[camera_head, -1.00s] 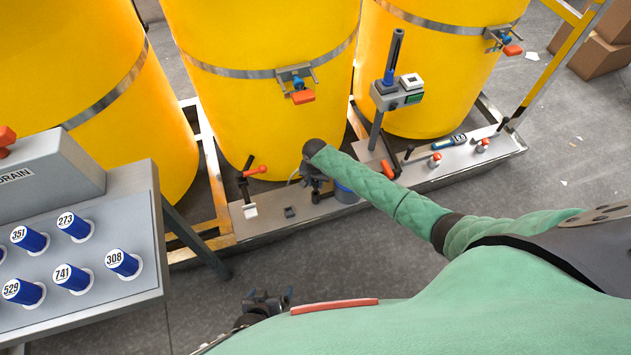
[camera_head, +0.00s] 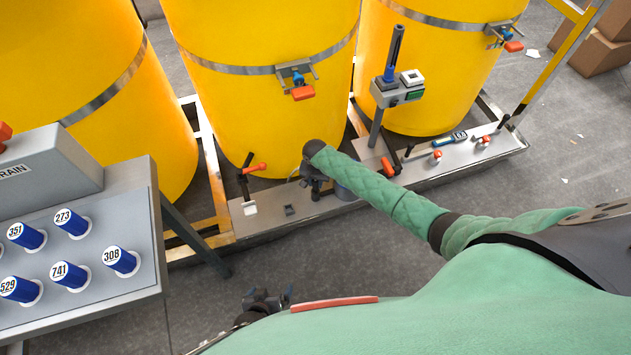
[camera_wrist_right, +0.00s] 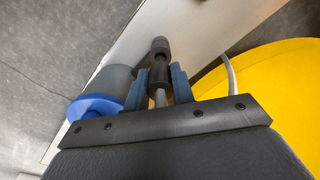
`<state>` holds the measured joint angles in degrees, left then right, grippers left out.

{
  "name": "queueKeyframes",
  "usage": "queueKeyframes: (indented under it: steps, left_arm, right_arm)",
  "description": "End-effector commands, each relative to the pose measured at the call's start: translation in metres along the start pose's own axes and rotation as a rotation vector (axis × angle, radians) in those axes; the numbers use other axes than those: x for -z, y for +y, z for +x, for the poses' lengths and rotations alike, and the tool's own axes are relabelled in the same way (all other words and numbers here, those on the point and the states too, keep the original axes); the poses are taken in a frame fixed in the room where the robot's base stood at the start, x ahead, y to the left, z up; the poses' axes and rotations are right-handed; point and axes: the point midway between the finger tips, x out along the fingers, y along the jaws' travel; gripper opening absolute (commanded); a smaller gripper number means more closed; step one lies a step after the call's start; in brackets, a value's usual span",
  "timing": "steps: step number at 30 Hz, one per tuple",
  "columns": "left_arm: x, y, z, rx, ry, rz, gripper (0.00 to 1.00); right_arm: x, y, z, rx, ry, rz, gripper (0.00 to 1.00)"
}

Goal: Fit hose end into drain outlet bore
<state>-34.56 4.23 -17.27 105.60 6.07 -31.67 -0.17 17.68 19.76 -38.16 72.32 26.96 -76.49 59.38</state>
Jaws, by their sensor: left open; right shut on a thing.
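My right gripper (camera_wrist_right: 163,88) is shut on the hose end (camera_wrist_right: 159,72), a dark sleeve on a thin grey stem between its blue fingers. The sleeve's far end meets or overlaps a grey round fitting (camera_wrist_right: 160,46), which may be the drain outlet; I cannot tell whether it is inside the bore. In the head view this gripper (camera_head: 314,184) is low before the middle yellow tank, partly hidden by my arm. My left gripper (camera_head: 268,300) is open and empty at the bottom of the view, away from the skid.
A grey container with a blue rim (camera_wrist_right: 95,106) stands close beside the right gripper. A pale hose (camera_wrist_right: 231,75) runs by the yellow tank (camera_head: 260,110). A red-handled valve (camera_head: 252,170) stands left on the skid tray (camera_head: 270,222). A console with blue knobs (camera_head: 75,270) is at left.

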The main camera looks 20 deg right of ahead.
Motion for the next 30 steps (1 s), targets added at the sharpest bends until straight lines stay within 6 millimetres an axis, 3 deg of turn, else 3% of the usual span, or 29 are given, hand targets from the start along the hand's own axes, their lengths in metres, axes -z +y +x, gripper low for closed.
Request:
queueKeyframes:
  steps: [30]
  left_arm:
    - [-0.005, -0.002, 0.007, 0.000, 0.000, 0.000, 1.00]
  right_arm:
    - [0.000, -0.001, 0.021, 0.001, 0.000, 0.000, 0.02]
